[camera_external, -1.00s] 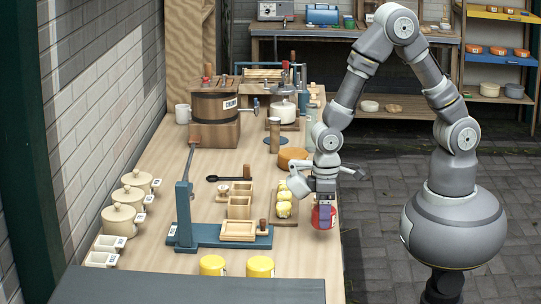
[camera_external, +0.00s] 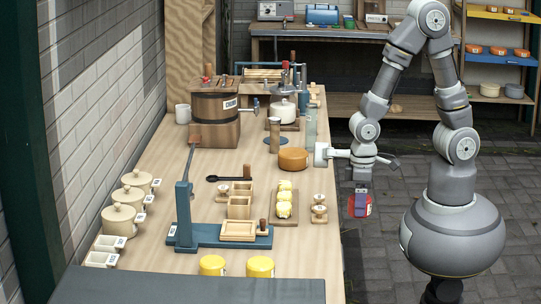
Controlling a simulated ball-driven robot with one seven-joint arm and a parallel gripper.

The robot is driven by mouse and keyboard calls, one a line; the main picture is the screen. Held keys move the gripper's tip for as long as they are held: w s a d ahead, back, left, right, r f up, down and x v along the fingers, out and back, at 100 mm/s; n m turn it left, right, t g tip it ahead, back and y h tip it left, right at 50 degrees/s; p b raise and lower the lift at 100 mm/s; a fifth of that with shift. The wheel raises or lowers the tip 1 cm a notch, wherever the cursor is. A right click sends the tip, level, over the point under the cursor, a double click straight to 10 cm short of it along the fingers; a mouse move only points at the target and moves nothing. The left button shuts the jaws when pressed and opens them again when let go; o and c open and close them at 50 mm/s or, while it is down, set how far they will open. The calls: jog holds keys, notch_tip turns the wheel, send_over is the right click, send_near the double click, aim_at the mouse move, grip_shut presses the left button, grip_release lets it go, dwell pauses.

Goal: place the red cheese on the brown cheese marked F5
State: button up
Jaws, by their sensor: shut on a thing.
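My gripper (camera_external: 360,201) points down and is shut on the red cheese (camera_external: 368,209), a small red round partly covered by the fingers. It hangs in the air to the right of the table's right edge, with the paved floor behind it. An orange-brown round cheese (camera_external: 294,161) lies on the table near its right edge, up and left of my gripper. I can read no mark on it, so I cannot tell whether it is the one marked F5.
A board with yellow lumps (camera_external: 284,205) and small wooden-knobbed pieces (camera_external: 319,212) stand near the table's right edge. A blue lever press (camera_external: 215,236) and yellow rounds (camera_external: 260,266) are nearer. Orange rounds (camera_external: 498,50) sit on a shelf at the back right.

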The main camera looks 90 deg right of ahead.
jog(key=w+d+r+m+p, duration=0.1)
jog(key=w+d+r+m, duration=0.2)
jog(key=d, duration=0.5)
jog(key=w+d+m+p, duration=0.25)
jog(key=d+m, duration=0.25)
jog(key=d, duration=0.3)
jog(key=s+d+r+m+p, duration=0.1)
jog(key=s+d+r+m, duration=0.15)
jog(key=d+m, duration=0.9)
jog(key=n+b, duration=0.2)
jog(key=n, duration=0.2)
send_over(302, 156)
notch_tip(302, 156, down, 2)
jog(key=shift+f, duration=0.15)
notch_tip(302, 156, down, 4)
jog(key=shift+r+b, duration=0.2)
jog(key=shift+b, duration=0.8)
jog(key=shift+r, duration=0.15)
jog(key=o, duration=1.1)
jog(key=shift+o, duration=0.2)
